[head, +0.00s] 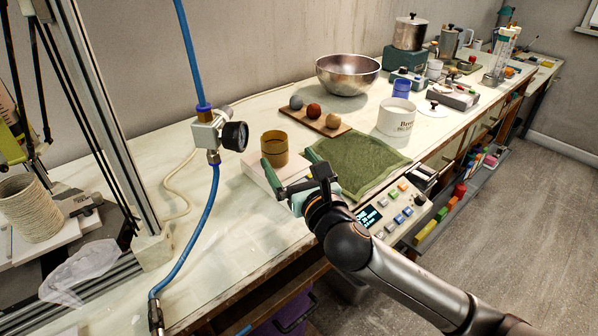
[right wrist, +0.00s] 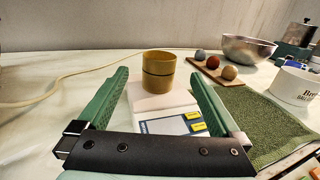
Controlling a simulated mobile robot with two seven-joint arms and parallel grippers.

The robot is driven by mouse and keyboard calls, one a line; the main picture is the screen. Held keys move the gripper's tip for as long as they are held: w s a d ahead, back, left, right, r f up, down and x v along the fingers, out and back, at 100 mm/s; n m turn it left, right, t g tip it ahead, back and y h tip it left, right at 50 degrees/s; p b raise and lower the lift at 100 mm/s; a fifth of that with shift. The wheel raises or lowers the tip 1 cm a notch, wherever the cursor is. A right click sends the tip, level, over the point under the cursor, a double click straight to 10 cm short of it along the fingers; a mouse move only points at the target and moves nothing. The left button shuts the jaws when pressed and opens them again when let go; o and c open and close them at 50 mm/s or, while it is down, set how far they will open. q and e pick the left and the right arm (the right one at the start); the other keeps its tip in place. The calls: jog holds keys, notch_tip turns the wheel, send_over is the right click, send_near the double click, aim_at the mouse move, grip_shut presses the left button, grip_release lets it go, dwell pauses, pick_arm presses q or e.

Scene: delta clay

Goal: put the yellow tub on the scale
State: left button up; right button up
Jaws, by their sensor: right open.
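The yellow tub (head: 274,142) is mustard-coloured, with a dark band around its middle. It stands upright on the white scale (head: 254,171). In the right wrist view the tub (right wrist: 158,70) rests on the rear part of the scale (right wrist: 150,104), whose display and yellow labels face me. My right gripper (head: 290,172) is open. Its green fingers (right wrist: 159,76) reach forward on either side of the tub, with visible gaps, so it does not hold it. Part of the scale is hidden behind my gripper in the head view. My left gripper is not in view.
A green towel (head: 356,158) lies right of the scale. Behind are a wooden board (head: 311,122) with three balls, a metal bowl (head: 347,74) and a white container (head: 396,117). A button panel (head: 398,208) is near my arm.

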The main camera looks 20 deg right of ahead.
jog(key=shift+s, duration=2.15)
